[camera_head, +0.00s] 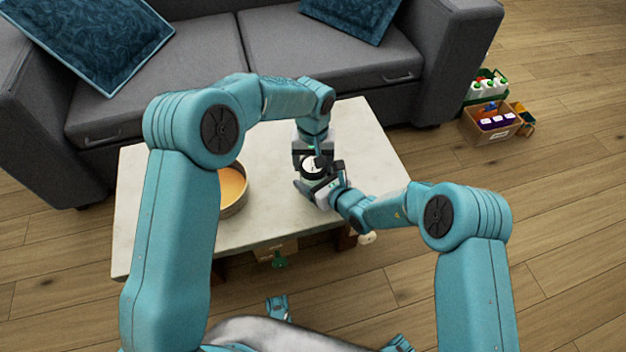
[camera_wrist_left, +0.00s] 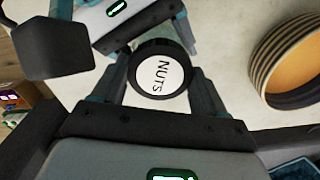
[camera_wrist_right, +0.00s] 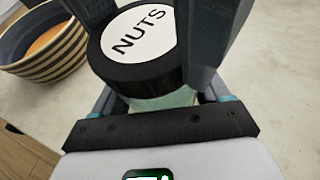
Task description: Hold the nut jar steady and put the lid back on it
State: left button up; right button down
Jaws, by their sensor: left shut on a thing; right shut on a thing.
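The nut jar's black lid, with a white disc reading NUTS, shows in the left wrist view (camera_wrist_left: 161,76), in the right wrist view (camera_wrist_right: 138,40) and small in the head view (camera_head: 311,169). The pale greenish jar (camera_wrist_right: 165,101) is directly under the lid in the right wrist view, mostly hidden. I cannot tell whether the lid is fully seated. My left gripper (camera_head: 311,158) is shut on the lid, a finger on each side. My right gripper (camera_head: 322,186) is shut on the jar's body below. Both meet over the table's right half.
A striped bowl with an orange inside (camera_head: 233,188) stands on the pale table (camera_head: 270,222), left of the jar. A grey sofa (camera_head: 250,55) with blue cushions is behind the table. Boxes of goods (camera_head: 490,122) sit on the floor at right. The table's front middle is clear.

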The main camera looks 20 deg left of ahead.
pick_arm(q)
jog(key=o, duration=1.2)
jog(key=shift+c, duration=0.2)
jog(key=shift+r, duration=2.3)
jog(key=shift+c, duration=0.4)
notch_tip(320, 180, up, 4)
jog(key=n, duration=0.3)
jog(key=shift+f, duration=0.25)
jog(key=shift+f, duration=0.15)
